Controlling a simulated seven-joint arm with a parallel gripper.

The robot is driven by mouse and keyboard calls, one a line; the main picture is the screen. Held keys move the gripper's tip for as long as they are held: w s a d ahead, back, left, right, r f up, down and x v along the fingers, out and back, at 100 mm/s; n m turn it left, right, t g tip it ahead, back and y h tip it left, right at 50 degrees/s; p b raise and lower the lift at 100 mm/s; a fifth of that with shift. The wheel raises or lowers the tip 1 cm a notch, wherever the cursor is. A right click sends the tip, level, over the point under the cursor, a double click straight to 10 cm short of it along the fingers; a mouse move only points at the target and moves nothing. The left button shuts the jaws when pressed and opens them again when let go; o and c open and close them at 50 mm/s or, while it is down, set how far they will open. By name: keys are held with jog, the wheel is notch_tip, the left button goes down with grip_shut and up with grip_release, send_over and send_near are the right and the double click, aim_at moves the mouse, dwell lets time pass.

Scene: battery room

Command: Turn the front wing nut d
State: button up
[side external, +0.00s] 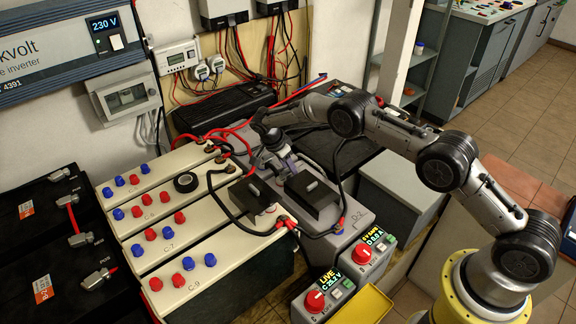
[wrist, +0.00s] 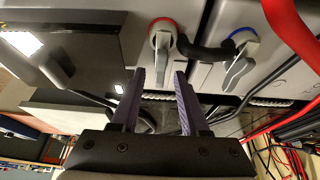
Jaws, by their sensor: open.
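In the wrist view a grey wing nut (wrist: 161,62) sits on a red-ringed terminal, and a second grey wing nut (wrist: 238,72) sits on a blue-ringed terminal to its right. No letter d is readable beside either one. My gripper (wrist: 160,75) is open, with its two purple-grey fingers apart. The red-ringed wing nut's wing shows between the fingertips; I cannot tell the depth gap or whether they touch. In the side view my gripper (side external: 274,158) is low over the grey battery block (side external: 352,213) marked D-2. The wing nuts are not clear there.
Two black boxes (side external: 312,196) stand close to my gripper, with black cables looping around. Cream batteries (side external: 205,235) with red and blue caps are at left. Two control boxes with red knobs (side external: 362,253) stand in front. Red cables (wrist: 290,30) cross the wrist view's right side.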

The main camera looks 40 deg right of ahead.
jog(key=v, duration=1.4)
jog(key=shift+f, duration=0.1)
